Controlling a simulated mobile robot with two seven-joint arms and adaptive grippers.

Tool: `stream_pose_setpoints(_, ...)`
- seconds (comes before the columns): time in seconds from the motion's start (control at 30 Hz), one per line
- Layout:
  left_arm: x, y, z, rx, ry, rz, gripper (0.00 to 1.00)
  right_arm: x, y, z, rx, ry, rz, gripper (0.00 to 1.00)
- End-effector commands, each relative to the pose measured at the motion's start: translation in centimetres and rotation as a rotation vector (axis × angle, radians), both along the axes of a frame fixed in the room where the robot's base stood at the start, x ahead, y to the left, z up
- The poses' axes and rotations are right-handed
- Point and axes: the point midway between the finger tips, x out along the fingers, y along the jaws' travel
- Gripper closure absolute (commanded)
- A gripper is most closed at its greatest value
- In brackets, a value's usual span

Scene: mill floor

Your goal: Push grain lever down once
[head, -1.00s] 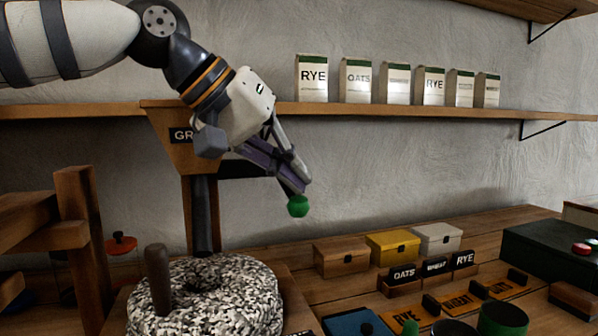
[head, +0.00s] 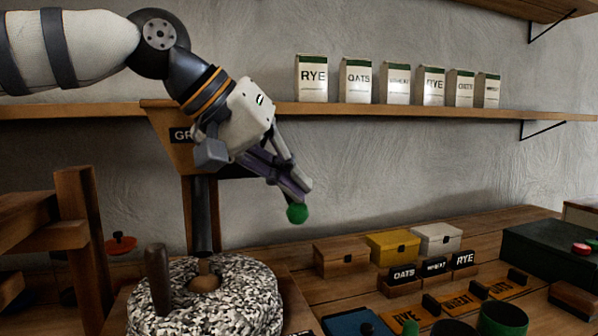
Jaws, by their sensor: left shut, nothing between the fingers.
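The grain lever ends in a green ball knob (head: 297,214) beside the wooden grain hopper (head: 160,125). Most of the lever's bar is hidden behind my gripper. My left gripper (head: 302,192) is shut and empty, and slants down to the right. Its fingertips are just above the knob and appear to touch it or the bar's end. A dark chute (head: 203,215) runs from the hopper down to the speckled millstone (head: 250,290). A small brown heap (head: 205,282) shows in the stone's centre hole. My right gripper is out of view.
An upright wooden handle (head: 158,280) stands on the millstone. Small boxes, including a yellow one (head: 393,246), and labelled blocks stand on the bench at right. A shelf (head: 430,110) with paper bags runs behind. The air right of the knob is free.

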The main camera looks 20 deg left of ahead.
Motion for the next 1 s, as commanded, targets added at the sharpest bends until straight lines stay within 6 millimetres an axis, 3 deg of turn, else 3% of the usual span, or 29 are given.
stream_pose_setpoints(0.5, 0.0, 0.0, 0.0, 0.001, 0.001, 0.0, 1.0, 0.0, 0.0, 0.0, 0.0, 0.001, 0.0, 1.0)
stream_pose_setpoints(1.0, 0.1, 0.0, 2.9, 0.001, -0.001, 0.001, 1.0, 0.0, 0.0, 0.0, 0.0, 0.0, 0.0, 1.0)
